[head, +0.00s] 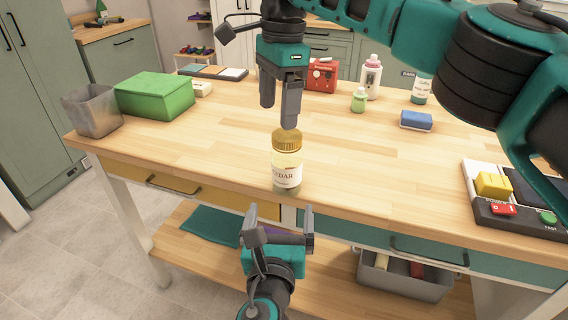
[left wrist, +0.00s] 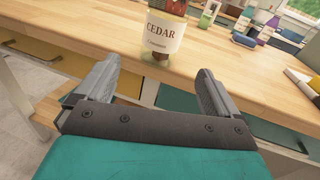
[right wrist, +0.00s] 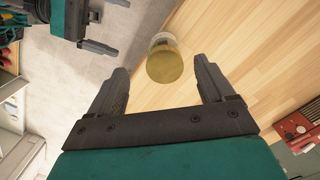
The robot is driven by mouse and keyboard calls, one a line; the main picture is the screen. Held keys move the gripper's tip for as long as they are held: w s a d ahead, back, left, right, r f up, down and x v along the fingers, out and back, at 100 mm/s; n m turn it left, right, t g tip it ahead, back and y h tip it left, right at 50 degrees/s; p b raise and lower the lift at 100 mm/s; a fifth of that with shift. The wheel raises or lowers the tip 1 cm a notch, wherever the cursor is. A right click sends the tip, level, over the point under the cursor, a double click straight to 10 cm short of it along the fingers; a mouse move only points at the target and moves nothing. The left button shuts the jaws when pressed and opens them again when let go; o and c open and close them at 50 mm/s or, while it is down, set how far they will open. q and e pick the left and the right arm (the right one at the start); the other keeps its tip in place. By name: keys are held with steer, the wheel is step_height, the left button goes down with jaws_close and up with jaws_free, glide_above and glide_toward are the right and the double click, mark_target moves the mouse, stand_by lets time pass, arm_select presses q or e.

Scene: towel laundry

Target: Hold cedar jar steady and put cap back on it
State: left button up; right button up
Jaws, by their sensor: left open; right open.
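The cedar jar (head: 287,175) stands upright near the table's front edge, with a pale label reading CEDAR. A gold cap (head: 287,140) sits on its top; I cannot tell whether it is screwed tight. The right wrist view shows the cap (right wrist: 165,64) from above, between and beyond the fingertips. My right gripper (head: 280,112) is open and points down just above the cap, not around it. My left gripper (head: 278,212) is open and empty in front of the table edge. In the left wrist view the jar (left wrist: 163,35) stands ahead, beyond the fingers, its top out of frame.
The wooden table (head: 220,150) is clear around the jar. A green box (head: 154,96) and a grey bin (head: 93,110) stand at the left. Bottles (head: 371,78), a blue sponge (head: 416,120) and a red box (head: 321,76) stand farther back. A button panel (head: 515,205) lies at the right.

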mark_target(287, 168)
steer(key=shift+w+d+r+h, duration=0.15)
steer(key=shift+w+d+r, duration=0.15)
steer(key=shift+d+r, duration=0.2)
steer(key=shift+w+d+r+h, duration=0.15)
steer(key=shift+w+d+r, duration=0.2)
steer(key=shift+r, duration=0.25)
arm_select(q)
steer(key=shift+w+d+r+m, duration=0.1)
steer(key=shift+w+r+m, duration=0.15)
steer(key=shift+r+m, duration=0.15)
arm_select(e)
steer(key=shift+s, duration=0.1)
arm_select(q)
steer(key=w, duration=0.8)
steer(key=w+d, duration=0.1)
steer(key=w, duration=0.4)
steer(key=c, duration=1.7)
steer(key=shift+s, duration=0.1)
jaws_close()
arm_select(e)
steer(key=n, duration=0.4)
steer(key=shift+f, duration=0.1)
